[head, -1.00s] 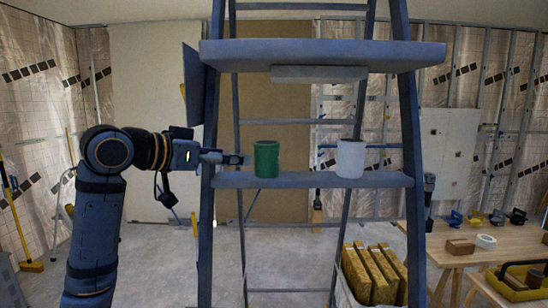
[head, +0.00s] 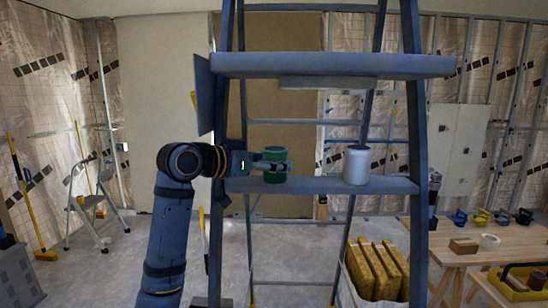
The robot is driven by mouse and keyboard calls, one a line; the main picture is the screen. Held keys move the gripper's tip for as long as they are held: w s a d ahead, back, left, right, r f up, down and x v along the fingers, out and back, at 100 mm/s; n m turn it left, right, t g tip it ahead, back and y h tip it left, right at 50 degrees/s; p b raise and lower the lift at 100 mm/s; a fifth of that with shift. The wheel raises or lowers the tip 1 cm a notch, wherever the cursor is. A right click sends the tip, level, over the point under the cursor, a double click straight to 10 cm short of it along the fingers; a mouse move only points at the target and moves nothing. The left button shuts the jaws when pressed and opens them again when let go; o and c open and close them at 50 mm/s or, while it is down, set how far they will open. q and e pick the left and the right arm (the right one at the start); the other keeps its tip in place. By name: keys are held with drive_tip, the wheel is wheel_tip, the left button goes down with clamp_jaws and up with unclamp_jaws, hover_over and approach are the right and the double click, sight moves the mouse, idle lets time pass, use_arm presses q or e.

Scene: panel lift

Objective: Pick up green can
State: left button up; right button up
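The green can (head: 275,177) stands upright on the ladder's middle shelf (head: 322,186), left of the white can (head: 356,165). My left gripper (head: 278,165) is at the green can, and a finger crosses the front of its middle. The far finger is hidden, so I cannot tell whether the fingers press on the can or are just around it. The can's top and lower part show above and below the finger. Its base appears to be on the shelf.
The ladder's upper shelf (head: 330,66) spans above the cans, and its left rail (head: 219,220) stands by my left wrist. A wooden table (head: 470,245) with tools is at the right. A bin with yellow packs (head: 377,270) stands low behind the ladder.

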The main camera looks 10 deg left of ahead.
use_arm(q)
drive_tip(key=shift+w+d, duration=0.45)
drive_tip(key=shift+w, duration=0.05)
drive_tip(key=shift+w+d+f, duration=0.15)
drive_tip(key=shift+f, duration=0.05)
drive_tip(key=shift+a, duration=0.2)
drive_tip(key=c, duration=0.5)
drive_tip(key=shift+d, duration=0.1)
drive_tip(key=c, duration=0.9)
use_arm(e)
drive_tip(key=shift+s+a+r, duration=0.1)
drive_tip(key=shift+s+r, duration=0.1)
drive_tip(key=shift+s, duration=0.2)
use_arm(q)
drive_tip(key=shift+r, duration=0.15)
use_arm(e)
drive_tip(key=shift+r, duration=0.1)
